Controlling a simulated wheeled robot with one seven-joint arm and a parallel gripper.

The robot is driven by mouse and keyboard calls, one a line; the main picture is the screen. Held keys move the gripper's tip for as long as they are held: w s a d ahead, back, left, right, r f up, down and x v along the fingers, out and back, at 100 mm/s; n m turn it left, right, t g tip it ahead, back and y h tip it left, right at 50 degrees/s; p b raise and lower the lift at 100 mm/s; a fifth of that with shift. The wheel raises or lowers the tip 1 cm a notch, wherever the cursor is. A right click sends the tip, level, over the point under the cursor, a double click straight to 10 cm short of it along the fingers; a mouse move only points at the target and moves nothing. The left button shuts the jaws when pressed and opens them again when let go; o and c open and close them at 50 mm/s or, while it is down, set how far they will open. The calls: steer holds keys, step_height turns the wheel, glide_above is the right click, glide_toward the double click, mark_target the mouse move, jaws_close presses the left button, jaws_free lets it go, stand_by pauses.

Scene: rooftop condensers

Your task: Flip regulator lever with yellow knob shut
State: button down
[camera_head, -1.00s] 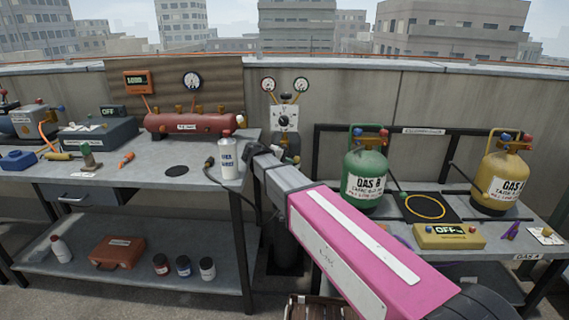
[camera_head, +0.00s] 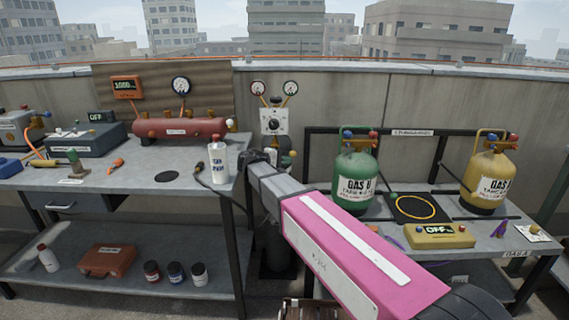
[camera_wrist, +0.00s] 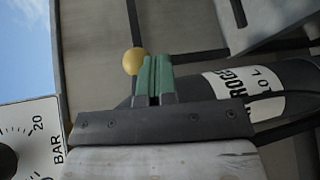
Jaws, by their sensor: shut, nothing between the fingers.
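The regulator (camera_head: 275,121) is a pale panel with a black dial and two round gauges above, against the back wall between the benches. Part of its panel, marked BAR, shows at the left of the wrist view (camera_wrist: 46,140). The yellow knob (camera_wrist: 134,61) is a round ball next to my gripper's tips in the wrist view; whether they touch I cannot tell. My gripper (camera_wrist: 154,72) has green finger pads, closed together and empty. In the head view my gripper (camera_head: 257,156) is just below the regulator panel. The lever's stem is mostly hidden.
A white bottle (camera_head: 218,163) stands on the left bench's edge. The green tank (camera_head: 355,178) and yellow tank (camera_head: 489,178) stand on the right bench.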

steer(key=shift+d+r, duration=0.25)
steer(key=shift+r, duration=0.15)
steer(key=shift+f, duration=0.1)
stand_by(0.5)
